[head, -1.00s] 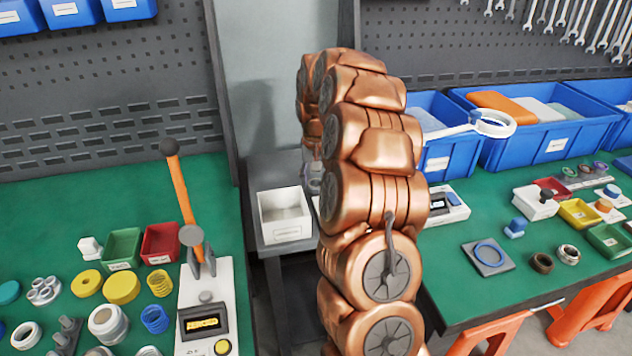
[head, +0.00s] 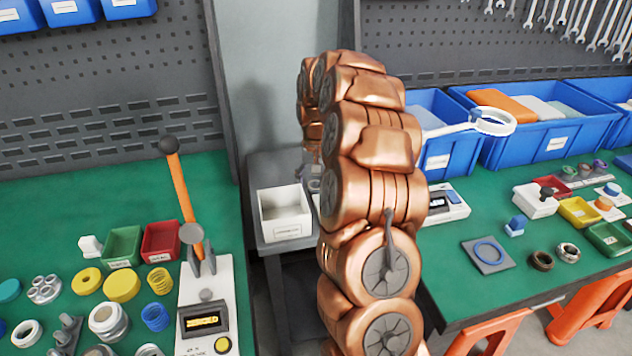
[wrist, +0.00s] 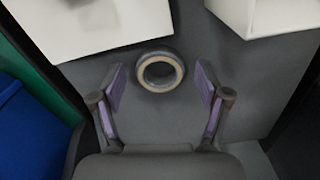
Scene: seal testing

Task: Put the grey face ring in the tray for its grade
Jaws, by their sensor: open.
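In the wrist view, a grey ring (wrist: 160,70) with a pale inner band lies flat on a dark grey surface. My gripper (wrist: 160,82) is open, with its purple-padded fingers on either side of the ring's near part. A gap shows between the ring and each finger. In the head view, my arm hides the ring and most of my gripper. Small coloured trays show there: green (head: 122,246) and red (head: 161,241) on the left bench, and red (head: 556,185), yellow (head: 579,213) and green (head: 609,238) on the right bench. Their labels are too small to read.
A white bin (head: 284,214) stands on the grey side table (head: 262,172) between the benches. White objects flank the ring in the wrist view, at left (wrist: 95,28) and right (wrist: 268,12). A tester with an orange lever (head: 180,190) stands on the left bench.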

